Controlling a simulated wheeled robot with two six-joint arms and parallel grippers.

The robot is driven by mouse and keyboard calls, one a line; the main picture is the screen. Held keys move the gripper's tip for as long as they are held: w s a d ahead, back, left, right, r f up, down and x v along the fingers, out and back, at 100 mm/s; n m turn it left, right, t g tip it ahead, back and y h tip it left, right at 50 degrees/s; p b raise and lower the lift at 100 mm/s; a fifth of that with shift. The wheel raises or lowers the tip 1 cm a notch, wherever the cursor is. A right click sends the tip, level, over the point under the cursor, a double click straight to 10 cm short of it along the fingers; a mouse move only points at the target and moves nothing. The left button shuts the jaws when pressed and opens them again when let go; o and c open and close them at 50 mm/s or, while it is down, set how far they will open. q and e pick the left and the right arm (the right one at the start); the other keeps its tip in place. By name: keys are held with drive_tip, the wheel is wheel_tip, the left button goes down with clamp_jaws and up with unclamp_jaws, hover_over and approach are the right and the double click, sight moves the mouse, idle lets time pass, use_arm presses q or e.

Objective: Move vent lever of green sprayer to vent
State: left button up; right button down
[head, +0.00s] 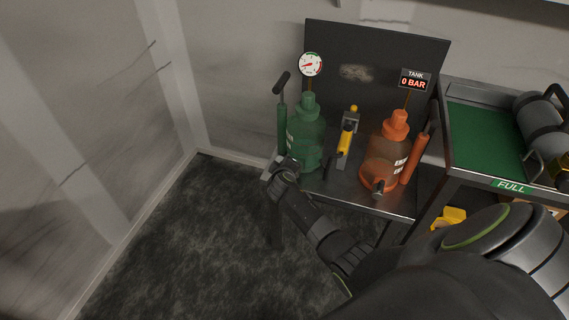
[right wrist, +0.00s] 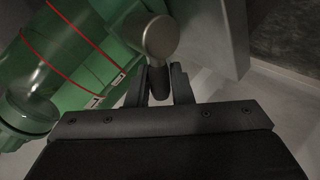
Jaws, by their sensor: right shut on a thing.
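The green sprayer (head: 307,138) stands upright at the left end of the bench, with a round gauge (head: 311,64) above it. My right gripper (head: 287,168) is low at its front left. In the right wrist view, the sprayer's green body (right wrist: 95,45) fills the upper left. There my right gripper (right wrist: 159,82) is shut on the dark vent lever (right wrist: 159,88), just below a round grey metal hub (right wrist: 160,37). The fingers partly hide the lever. The lever's marked positions cannot be read. My left gripper is in neither view.
An orange sprayer (head: 388,158) stands to the right, under a display (head: 414,80) reading 0 BAR. A yellow-handled valve (head: 346,138) sits between the sprayers. A dark panel (head: 375,60) rises behind. A green-topped cart (head: 482,132) marked FULL adjoins the bench. Open floor lies left.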

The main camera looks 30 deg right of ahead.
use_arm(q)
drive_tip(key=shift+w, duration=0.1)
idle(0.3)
use_arm(e)
drive_tip(key=c, duration=1.3)
unclamp_jaws()
drive_tip(key=shift+f, duration=0.1)
drive_tip(key=shift+c, duration=0.2)
